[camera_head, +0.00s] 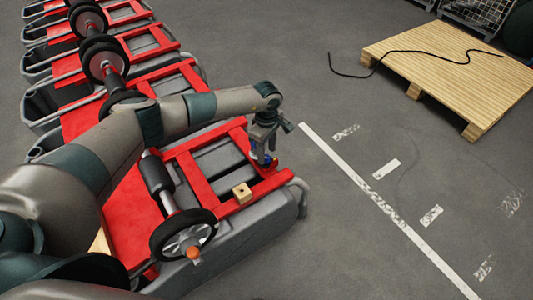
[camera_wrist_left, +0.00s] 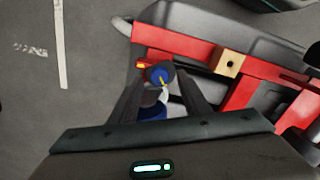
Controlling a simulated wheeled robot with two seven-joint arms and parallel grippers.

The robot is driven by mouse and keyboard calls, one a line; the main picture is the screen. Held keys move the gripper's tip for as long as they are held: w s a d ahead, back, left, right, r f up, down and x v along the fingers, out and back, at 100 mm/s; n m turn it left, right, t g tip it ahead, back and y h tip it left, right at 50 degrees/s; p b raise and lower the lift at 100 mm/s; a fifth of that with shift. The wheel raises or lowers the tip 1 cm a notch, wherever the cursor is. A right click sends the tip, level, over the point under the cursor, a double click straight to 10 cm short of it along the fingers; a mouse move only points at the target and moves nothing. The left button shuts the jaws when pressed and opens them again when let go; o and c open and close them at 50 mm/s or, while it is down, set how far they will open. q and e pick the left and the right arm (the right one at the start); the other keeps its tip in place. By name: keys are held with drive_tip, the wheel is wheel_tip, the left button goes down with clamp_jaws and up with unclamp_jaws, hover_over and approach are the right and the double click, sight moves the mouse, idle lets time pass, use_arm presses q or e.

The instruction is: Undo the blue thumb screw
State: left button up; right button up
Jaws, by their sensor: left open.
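The blue thumb screw (camera_head: 267,159) is a small blue knob near the far end of the red frame, partly hidden by my left gripper (camera_head: 264,150). In the left wrist view the blue knob (camera_wrist_left: 158,76) has a yellow mark on its top, with red and yellow beside it. My left gripper (camera_wrist_left: 160,80) is open, and its two dark fingers stand on either side of the knob. I cannot tell whether they touch it. A second blue part with white (camera_wrist_left: 152,111) shows nearer the palm. My right gripper is not in view.
The red frame (camera_wrist_left: 196,49) lies on a grey scrubber tank (camera_head: 285,208). A wooden block with a hole (camera_head: 241,193) sits on it near the knob. More tanks with black wheels stand at the upper left. A pallet (camera_head: 445,60) with a black cable lies upper right. The floor between is clear.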

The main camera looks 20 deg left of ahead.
use_arm(q)
drive_tip(key=shift+f, duration=1.05)
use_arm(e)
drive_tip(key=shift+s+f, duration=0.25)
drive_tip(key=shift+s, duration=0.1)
use_arm(q)
drive_tip(key=shift+c, duration=0.3)
drive_tip(key=c, duration=1)
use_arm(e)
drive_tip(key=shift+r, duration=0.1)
use_arm(q)
drive_tip(key=shift+n, duration=0.3)
